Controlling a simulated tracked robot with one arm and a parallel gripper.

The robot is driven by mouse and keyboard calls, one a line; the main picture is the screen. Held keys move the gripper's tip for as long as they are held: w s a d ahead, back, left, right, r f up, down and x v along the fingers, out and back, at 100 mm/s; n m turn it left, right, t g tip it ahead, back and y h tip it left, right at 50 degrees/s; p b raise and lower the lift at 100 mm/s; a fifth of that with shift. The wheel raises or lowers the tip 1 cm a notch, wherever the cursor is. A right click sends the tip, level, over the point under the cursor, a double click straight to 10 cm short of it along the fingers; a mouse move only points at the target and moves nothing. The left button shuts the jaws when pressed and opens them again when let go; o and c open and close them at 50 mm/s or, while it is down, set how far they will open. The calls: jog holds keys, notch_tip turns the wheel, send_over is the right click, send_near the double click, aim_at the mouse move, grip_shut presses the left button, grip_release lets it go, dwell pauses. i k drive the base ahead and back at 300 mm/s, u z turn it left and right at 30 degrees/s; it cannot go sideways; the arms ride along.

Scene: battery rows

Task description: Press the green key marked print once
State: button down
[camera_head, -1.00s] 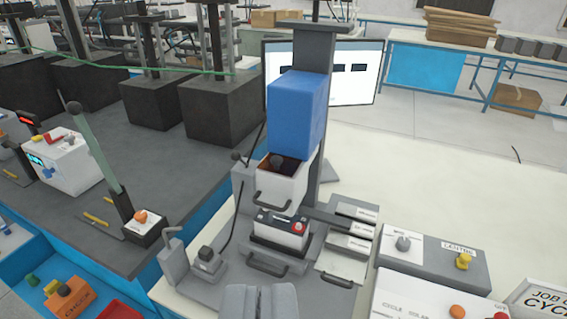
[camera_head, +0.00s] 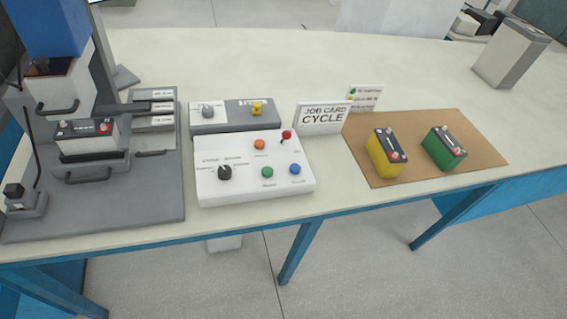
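A white control box (camera_head: 225,192) sits on the pale bench at the middle of the view. On its sloped top a green round key (camera_head: 267,172) is at the lower centre, with a small label under it that is too small to read. A blue key (camera_head: 295,169) is to its right, an orange key (camera_head: 260,144) above it, and a black knob (camera_head: 224,172) to its left. A red-topped lever (camera_head: 286,135) stands at the box's upper right. My gripper is not in this view, and nothing covers the green key.
A grey box (camera_head: 232,119) with a knob and a yellow key stands behind. A job card sign (camera_head: 323,118) reads CYCLE. A brown mat (camera_head: 470,175) with a yellow battery (camera_head: 384,153) and a green battery (camera_head: 444,148) lies right. A grey press station (camera_head: 150,195) stands left.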

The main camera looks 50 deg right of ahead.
aim_at(267, 172)
jog(key=k, duration=0.55)
jog(key=z, duration=0.7)
jog(key=i, duration=0.35)
jog(key=z, duration=0.55)
jog(key=k, duration=0.35)
jog(key=u, duration=0.4)
